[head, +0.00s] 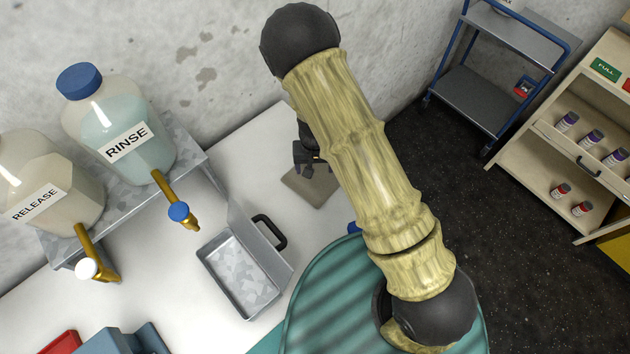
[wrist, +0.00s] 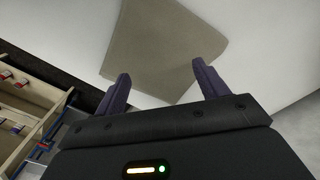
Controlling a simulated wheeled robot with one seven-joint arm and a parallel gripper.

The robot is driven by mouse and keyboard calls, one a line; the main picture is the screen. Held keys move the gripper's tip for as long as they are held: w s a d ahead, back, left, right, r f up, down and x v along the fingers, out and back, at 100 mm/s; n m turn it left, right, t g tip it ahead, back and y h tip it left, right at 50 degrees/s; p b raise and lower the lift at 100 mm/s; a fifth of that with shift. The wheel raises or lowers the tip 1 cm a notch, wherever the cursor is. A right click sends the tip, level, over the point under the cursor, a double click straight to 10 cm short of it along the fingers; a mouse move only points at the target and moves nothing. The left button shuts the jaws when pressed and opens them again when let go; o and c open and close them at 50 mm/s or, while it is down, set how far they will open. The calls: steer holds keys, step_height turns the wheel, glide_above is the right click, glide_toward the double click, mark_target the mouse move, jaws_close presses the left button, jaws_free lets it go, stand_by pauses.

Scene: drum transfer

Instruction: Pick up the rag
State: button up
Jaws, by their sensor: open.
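The rag is a flat grey-brown square of cloth (head: 312,189) on the white table, behind the metal tray in the head view. In the wrist view the rag (wrist: 165,48) lies flat on the white surface just beyond my fingertips. My gripper (wrist: 161,82) is open and empty, its two dark fingers apart with the rag's near corner between them in the picture. In the head view my gripper (head: 309,168) is over the rag's far part, mostly hidden behind my arm. I cannot tell whether the fingers touch the cloth.
A grey metal tray with a black handle (head: 208,257) sits on the table. RINSE (head: 118,118) and RELEASE (head: 45,185) jugs with taps stand on a shelf at left. A blue-framed cart (head: 490,98) and a shelf with small bottles (head: 545,185) stand at right.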

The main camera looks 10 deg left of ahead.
mark_target(315, 180)
step_height(315, 180, down, 4)
steer(key=b, duration=0.2)
steer(key=shift+b, duration=0.35)
steer(key=shift+f, duration=0.1)
steer(key=shift+s, duration=0.1)
steer(key=shift+c, duration=0.3)
steer(key=shift+s+f, duration=0.15)
steer(key=shift+s, duration=0.05)
jaws_close()
step_height(315, 180, up, 12)
steer(key=p, duration=1)
steer(key=shift+w, duration=0.3)
steer(key=shift+r, duration=0.2)
